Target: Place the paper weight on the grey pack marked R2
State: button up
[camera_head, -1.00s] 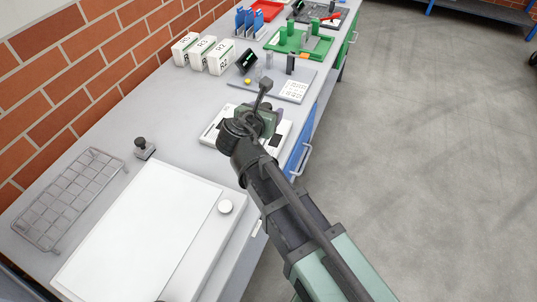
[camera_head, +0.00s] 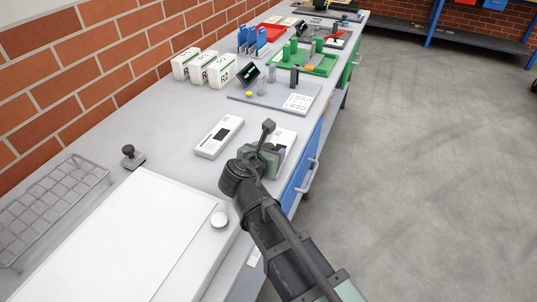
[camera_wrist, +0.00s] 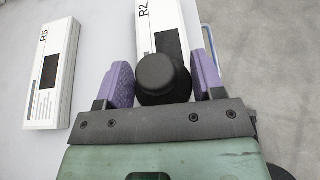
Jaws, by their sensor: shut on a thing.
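The paper weight (camera_wrist: 163,75), with a round black knob, is between the purple fingers of my gripper (camera_wrist: 163,80) in the wrist view. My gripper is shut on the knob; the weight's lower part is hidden. Beyond it lies the pack marked R2 (camera_wrist: 160,22), pale with a dark patch, its near part covered by the knob and gripper. I cannot tell whether the weight touches the pack. In the head view my gripper (camera_head: 268,155) is over the bench's right side, hiding part of R2 (camera_head: 284,138).
The pack marked R5 (camera_wrist: 48,75) lies left of R2, also in the head view (camera_head: 219,137). Another black-knobbed piece (camera_head: 131,157) stands near a wire rack (camera_head: 50,205). A white board (camera_head: 120,245) fills the near bench. White boxes (camera_head: 222,70) and a grey board (camera_head: 262,96) stand beyond.

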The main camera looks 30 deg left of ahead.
jog(key=o, duration=1.2)
jog(key=shift+c, duration=0.2)
jog(key=shift+r, duration=0.1)
jog(key=shift+s+d+r+p, duration=0.1)
jog(key=shift+s+r+p, duration=0.2)
jog(key=shift+p, duration=0.15)
jog(key=p+v, duration=0.4)
jog(key=v, duration=0.7)
jog(key=w+d+f+m+g+h, duration=0.35)
jog(key=w+d+m, duration=0.45)
jog(key=d, duration=0.4)
jog(key=w+d+f+m+g+h, duration=0.35)
jog(key=w+d+m, duration=0.35)
jog(key=d+m, duration=0.45)
jog(key=s+d+f+m+g+y, duration=0.1)
jog(key=d+f+m+g+y, duration=0.1)
jog(key=d+m, duration=0.7)
jog(key=s+d+f+m+g+y, duration=0.1)
jog(key=d+m+g, duration=0.3)
jog(key=d+m, duration=0.5)
jog(key=d+y, duration=0.1)
jog(key=d, duration=0.5)
jog(key=shift+s+d+f+y, duration=0.15)
jog(key=shift+s+f+y, duration=0.1)
jog(key=shift+f+y, duration=0.1)
jog(key=shift+m, duration=0.25)
